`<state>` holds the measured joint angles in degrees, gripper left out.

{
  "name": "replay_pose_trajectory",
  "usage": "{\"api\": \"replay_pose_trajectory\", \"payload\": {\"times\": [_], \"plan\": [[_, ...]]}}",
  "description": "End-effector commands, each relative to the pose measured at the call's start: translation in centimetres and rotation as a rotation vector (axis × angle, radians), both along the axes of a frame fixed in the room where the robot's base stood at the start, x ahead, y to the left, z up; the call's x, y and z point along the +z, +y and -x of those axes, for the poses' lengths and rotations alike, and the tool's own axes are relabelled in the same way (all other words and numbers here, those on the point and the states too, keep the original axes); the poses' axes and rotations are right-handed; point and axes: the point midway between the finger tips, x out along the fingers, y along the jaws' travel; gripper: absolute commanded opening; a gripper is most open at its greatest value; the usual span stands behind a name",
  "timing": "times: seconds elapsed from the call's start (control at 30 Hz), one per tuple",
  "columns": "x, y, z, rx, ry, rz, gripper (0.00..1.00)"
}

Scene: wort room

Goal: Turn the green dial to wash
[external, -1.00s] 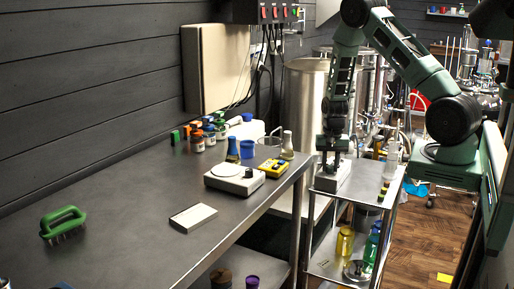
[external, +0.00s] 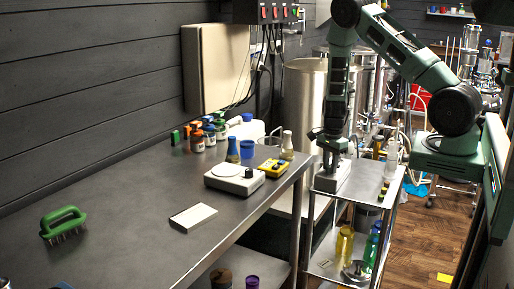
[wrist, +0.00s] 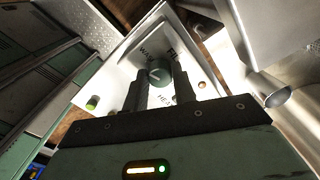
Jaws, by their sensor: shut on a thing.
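The green dial (wrist: 159,71) sits on a white panel (wrist: 120,82) in the wrist view, with printed labels around it. One label at the upper left looks like "WASH"; another near the right finger begins "HE". A light mark shows on the dial's face; I cannot tell which label it points to. My gripper (wrist: 150,92) has its two dark fingers on the dial, shut on it.
The box stands on the top shelf of the steel cart (external: 360,192). Small green-capped items (external: 384,191) and a clear bottle (external: 391,160) are at its right. The steel bench (external: 130,215) at left holds a scale (external: 234,180) and a yellow device (external: 272,169).

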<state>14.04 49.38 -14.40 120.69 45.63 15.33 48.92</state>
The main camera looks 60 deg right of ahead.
Motion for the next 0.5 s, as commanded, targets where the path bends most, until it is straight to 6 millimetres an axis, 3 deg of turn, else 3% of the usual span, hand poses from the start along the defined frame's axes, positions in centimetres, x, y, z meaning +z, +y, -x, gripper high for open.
{"api": "replay_pose_trajectory", "payload": {"times": [0.5], "plan": [[0.13, -0.11, -0.13, -0.206, -0.003, 0.003, 0.04]]}}
